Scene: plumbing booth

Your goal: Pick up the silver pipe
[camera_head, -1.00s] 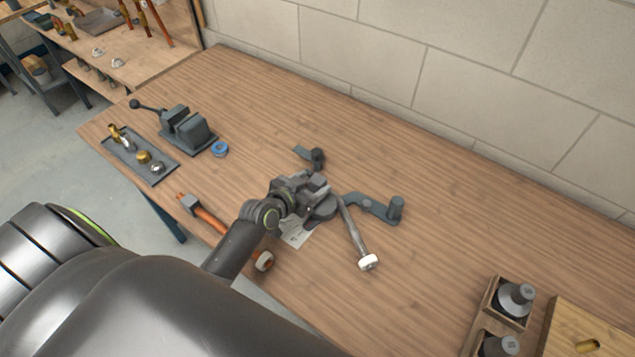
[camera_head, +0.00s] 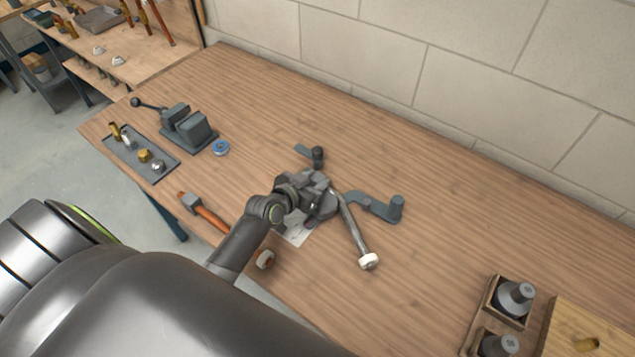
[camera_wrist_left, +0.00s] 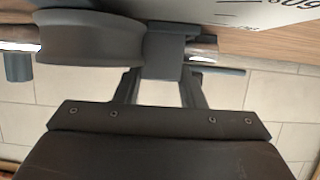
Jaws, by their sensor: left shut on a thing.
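The silver pipe (camera_head: 351,226) slants across the wooden table in the head view, with a white fitting (camera_head: 369,261) on its near end. My left gripper (camera_head: 322,197) is shut on the pipe near its far end. In the left wrist view the shiny pipe (camera_wrist_left: 204,47) runs crosswise at the fingers of my left gripper (camera_wrist_left: 163,50). A dark grey round part (camera_wrist_left: 90,38) beside the fingers covers some of it. The pipe's far end is hidden behind the gripper in the head view. My right gripper is out of view.
Blue-grey tool arms with knobs (camera_head: 396,207) lie close around the gripper. A vise (camera_head: 187,126), parts tray (camera_head: 148,160) and blue roll (camera_head: 220,147) stand left. The table's right middle is clear.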

